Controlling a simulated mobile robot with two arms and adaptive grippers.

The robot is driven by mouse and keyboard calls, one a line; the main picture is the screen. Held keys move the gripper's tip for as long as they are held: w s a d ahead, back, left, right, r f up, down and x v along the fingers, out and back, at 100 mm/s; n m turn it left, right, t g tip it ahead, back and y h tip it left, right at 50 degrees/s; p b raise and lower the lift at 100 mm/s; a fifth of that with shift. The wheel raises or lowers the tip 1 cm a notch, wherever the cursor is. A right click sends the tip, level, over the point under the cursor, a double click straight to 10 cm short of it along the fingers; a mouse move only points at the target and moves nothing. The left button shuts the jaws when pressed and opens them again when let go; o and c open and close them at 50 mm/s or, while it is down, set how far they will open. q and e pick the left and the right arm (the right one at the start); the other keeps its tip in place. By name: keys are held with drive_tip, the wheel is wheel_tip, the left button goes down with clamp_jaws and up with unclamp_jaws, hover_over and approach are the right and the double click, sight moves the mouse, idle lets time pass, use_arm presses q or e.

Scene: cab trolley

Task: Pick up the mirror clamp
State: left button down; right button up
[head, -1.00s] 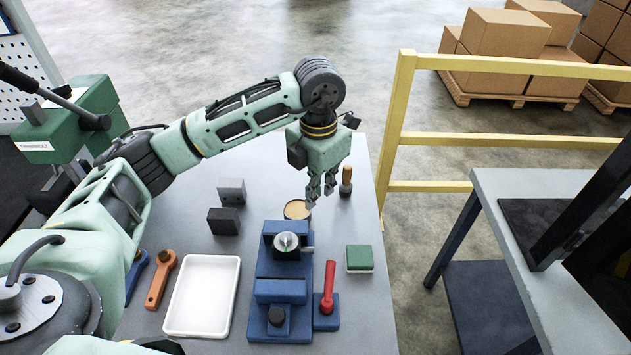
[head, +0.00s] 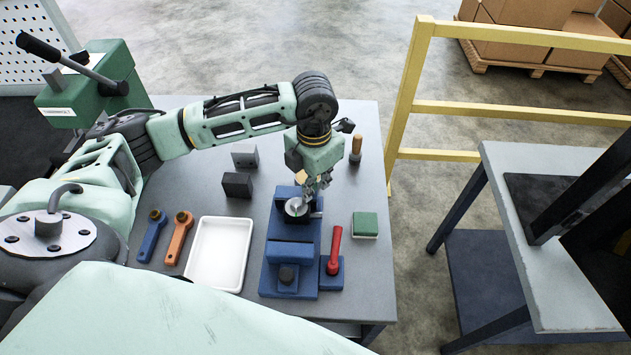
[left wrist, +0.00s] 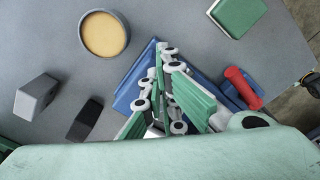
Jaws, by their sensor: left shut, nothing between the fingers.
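A dark clamp part with a round silver top (head: 297,207) sits on the far end of a blue fixture (head: 290,250) on the grey table; I take it for the mirror clamp, though no label shows. My left gripper (head: 319,188) points down just above and beside its far right side. The fingers are shut and empty; I cannot tell whether they touch the part. In the left wrist view my left gripper (left wrist: 168,92) hides most of the clamp part, with the blue fixture (left wrist: 132,85) showing behind. My right gripper is not in view.
A red handle (head: 334,250) and a green block (head: 365,225) lie right of the fixture. A white tray (head: 219,285), orange tool (head: 179,238) and blue tool (head: 152,236) lie left. A yellow rail (head: 405,95) stands beyond.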

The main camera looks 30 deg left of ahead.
sight(290, 210)
use_arm(q)
drive_tip(key=s, duration=0.2)
drive_tip(key=s+a+b, duration=0.1)
drive_tip(key=s, duration=0.1)
drive_tip(key=s+a+b, duration=0.1)
drive_tip(key=s, duration=0.1)
drive_tip(key=shift+s+a+f, duration=0.1)
drive_tip(key=shift+s+a, duration=0.15)
drive_tip(key=shift+s, duration=0.15)
drive_tip(key=shift+s+a, duration=0.15)
drive_tip(key=shift+s, duration=0.25)
drive_tip(key=shift+w, duration=0.1)
